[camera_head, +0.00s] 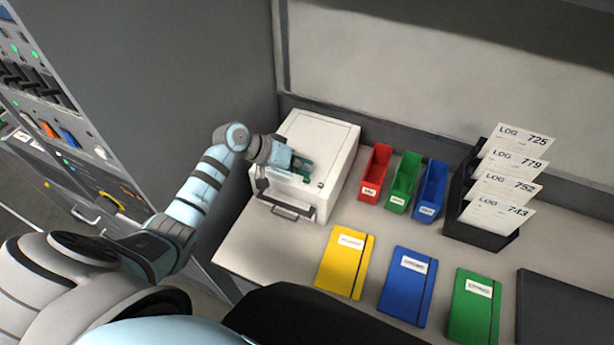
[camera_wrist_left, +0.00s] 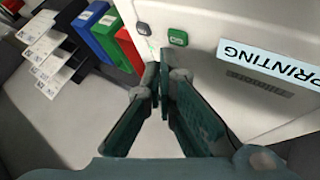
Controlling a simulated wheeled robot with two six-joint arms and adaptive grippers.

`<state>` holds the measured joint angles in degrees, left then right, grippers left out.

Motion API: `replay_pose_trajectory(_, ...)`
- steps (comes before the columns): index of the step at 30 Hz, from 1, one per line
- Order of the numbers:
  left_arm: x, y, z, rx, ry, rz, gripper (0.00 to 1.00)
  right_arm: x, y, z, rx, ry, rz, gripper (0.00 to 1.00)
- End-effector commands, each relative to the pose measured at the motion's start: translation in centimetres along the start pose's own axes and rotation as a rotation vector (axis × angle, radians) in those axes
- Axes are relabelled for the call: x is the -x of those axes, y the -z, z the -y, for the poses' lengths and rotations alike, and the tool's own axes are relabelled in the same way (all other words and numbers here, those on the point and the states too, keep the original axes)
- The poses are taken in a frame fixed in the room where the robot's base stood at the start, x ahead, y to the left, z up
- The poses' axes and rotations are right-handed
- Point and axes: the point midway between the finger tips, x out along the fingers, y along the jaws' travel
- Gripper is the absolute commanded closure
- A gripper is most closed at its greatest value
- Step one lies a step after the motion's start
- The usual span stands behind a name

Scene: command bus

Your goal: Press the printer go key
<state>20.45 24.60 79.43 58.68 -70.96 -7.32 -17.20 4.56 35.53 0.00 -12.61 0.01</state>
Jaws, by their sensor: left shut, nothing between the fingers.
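The white printer (camera_head: 335,135) stands at the back left of the counter. In the left wrist view its pale face (camera_wrist_left: 210,20) carries a green key (camera_wrist_left: 178,37) with a light symbol, beside a smaller indicator or button (camera_wrist_left: 144,28). A pale label reading PRINTING (camera_wrist_left: 265,62) appears upside down there. My left gripper (camera_head: 306,170) is shut and empty, over the printer's front. In the left wrist view its fingertips (camera_wrist_left: 163,85) meet below the green key in the picture, apart from it there. The gripper hides part of the printer's front in the head view.
Red (camera_head: 374,175), green (camera_head: 403,184) and blue (camera_head: 430,192) bins stand right of the printer. A black rack (camera_head: 480,235) holds log cards. Yellow (camera_head: 345,265), blue (camera_head: 407,287) and green (camera_head: 474,308) notebooks lie in front. A switch panel (camera_head: 60,110) is at left.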

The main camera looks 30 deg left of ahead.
Motion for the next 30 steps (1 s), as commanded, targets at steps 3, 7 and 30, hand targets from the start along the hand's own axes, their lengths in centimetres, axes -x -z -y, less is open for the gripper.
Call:
replay_pose_trajectory(3,0.2,0.2,-0.2,0.0,0.0,0.0,1.0,0.4,0.0,0.0,0.0,0.0,0.0,0.6)
replay_pose_trajectory(7,0.2,0.1,-0.1,0.0,0.0,0.0,1.0,0.3,0.0,0.0,0.0,0.0,0.0,0.6)
replay_pose_trajectory(30,3.7,2.7,-2.7,0.001,0.0,0.0,1.0,3.9,0.4,-0.3,0.0,0.0,0.0,0.6)
